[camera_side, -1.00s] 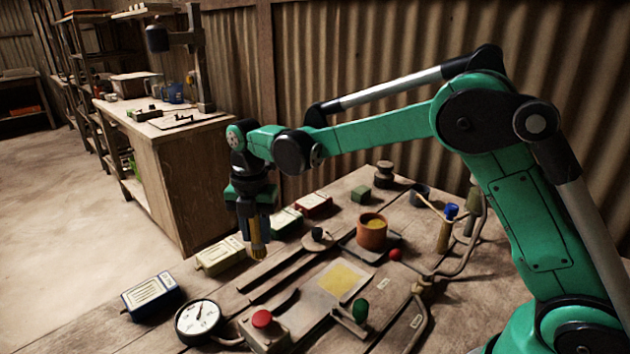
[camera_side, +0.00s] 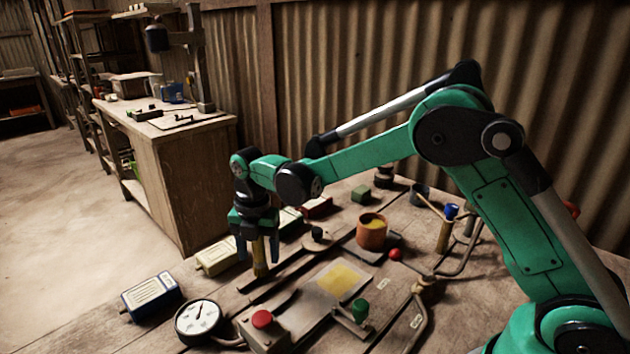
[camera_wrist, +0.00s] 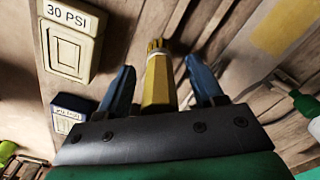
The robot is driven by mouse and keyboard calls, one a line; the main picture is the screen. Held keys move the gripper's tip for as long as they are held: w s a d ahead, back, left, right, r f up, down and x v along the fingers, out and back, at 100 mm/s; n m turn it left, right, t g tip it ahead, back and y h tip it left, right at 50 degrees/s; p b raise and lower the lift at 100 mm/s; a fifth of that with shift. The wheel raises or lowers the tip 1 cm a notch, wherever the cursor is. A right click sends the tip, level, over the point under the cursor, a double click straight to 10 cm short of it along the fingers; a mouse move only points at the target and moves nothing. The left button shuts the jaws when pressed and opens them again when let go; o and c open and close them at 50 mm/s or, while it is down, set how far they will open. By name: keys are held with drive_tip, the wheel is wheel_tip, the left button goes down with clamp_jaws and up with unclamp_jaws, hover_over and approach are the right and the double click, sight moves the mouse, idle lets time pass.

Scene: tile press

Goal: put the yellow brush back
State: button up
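The yellow brush (camera_side: 260,262) stands about upright at the table's left part, its lower end at or near a dark strip. I cannot tell whether it rests in a holder. My gripper (camera_side: 257,246) is right above, its two blue fingers spread on either side of the brush. In the wrist view the brush (camera_wrist: 157,84) shows between the fingers of my gripper (camera_wrist: 162,76), with a gap on each side. The brush's upper part is hidden by my gripper in the side view.
A cream box (camera_wrist: 70,48) labelled 30 PSI is close by. A blue-and-white box (camera_side: 152,295), a dial gauge (camera_side: 198,321) and a red button (camera_side: 262,318) are in front. A plate with a yellow patch (camera_side: 341,279) and a brown pot (camera_side: 371,234) lie to the right.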

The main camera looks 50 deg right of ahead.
drive_tip(key=shift+r, duration=0.15)
wheel_tip(320, 180, up, 11)
drive_tip(key=shift+r, duration=0.35)
drive_tip(key=shift+s+r+m, duration=0.2)
drive_tip(key=shift+r+m, duration=0.1)
drive_tip(key=s+d+f+m+t, duration=0.1)
drive_tip(key=s+d+m+t, duration=0.1)
drive_tip(key=s+m, duration=0.5)
drive_tip(key=s+d+f+m+t, duration=0.2)
drive_tip(key=s+m+t, duration=0.3)
drive_tip(key=m, duration=1.2)
drive_tip(key=s+d, duration=0.1)
drive_tip(key=s, duration=0.2)
drive_tip(key=shift+m, duration=0.3)
